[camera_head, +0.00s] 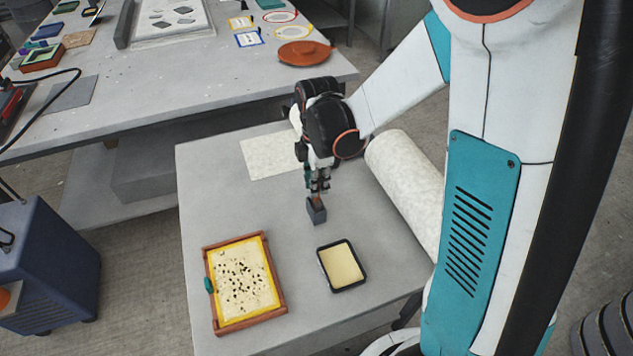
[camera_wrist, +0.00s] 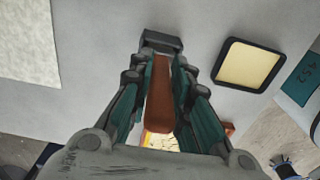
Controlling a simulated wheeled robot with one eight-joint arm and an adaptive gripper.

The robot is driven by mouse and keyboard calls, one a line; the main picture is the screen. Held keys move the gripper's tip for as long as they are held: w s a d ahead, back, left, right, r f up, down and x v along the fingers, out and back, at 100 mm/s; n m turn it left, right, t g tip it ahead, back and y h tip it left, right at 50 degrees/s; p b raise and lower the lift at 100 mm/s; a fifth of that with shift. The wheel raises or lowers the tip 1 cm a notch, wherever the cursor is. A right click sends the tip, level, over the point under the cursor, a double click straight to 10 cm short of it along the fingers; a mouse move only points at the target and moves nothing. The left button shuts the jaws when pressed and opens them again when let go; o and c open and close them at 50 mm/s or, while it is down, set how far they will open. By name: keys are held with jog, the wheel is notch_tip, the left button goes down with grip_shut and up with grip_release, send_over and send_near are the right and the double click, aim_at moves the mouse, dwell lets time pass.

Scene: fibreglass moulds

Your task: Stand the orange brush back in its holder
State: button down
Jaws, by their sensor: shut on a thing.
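The orange brush (camera_wrist: 160,100) is between the fingers of my gripper (camera_wrist: 162,85), which is shut on it, in the wrist view. In the head view my gripper (camera_head: 319,183) points down over the dark grey holder (camera_head: 316,213), and only a little orange shows between fingers and holder. The holder is a small block-like box on the grey table; in the wrist view it shows just beyond the brush's far end (camera_wrist: 161,41). The brush's lower end is at the holder's top; I cannot tell whether it is inside.
A black tray with cream contents (camera_head: 359,283) lies in front of the holder. A wooden frame with a yellow border (camera_head: 277,308) lies front left. A white sheet (camera_head: 265,158) lies behind, and a white roll (camera_head: 407,185) lies to the right. A larger cluttered table (camera_head: 200,95) stands behind.

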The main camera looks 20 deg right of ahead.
jog(key=c, duration=1.4)
grip_release()
jog(key=shift+r, duration=0.1)
notch_tip(320, 180, up, 12)
jog(key=shift+f, duration=0.1)
jog(key=s+r+m+t, duration=0.1)
jog(key=s+m+t, duration=0.1)
jog(key=s+m, duration=0.3)
jog(key=s+r+m+t, duration=0.2)
jog(key=s+m, duration=0.3)
jog(key=m, duration=0.2)
jog(key=s+r+m+t, duration=0.1)
jog(key=s+m+t, duration=0.2)
jog(key=s+m, duration=0.2)
jog(key=shift+r+m, duration=0.3)
jog(key=shift+m, duration=0.2)
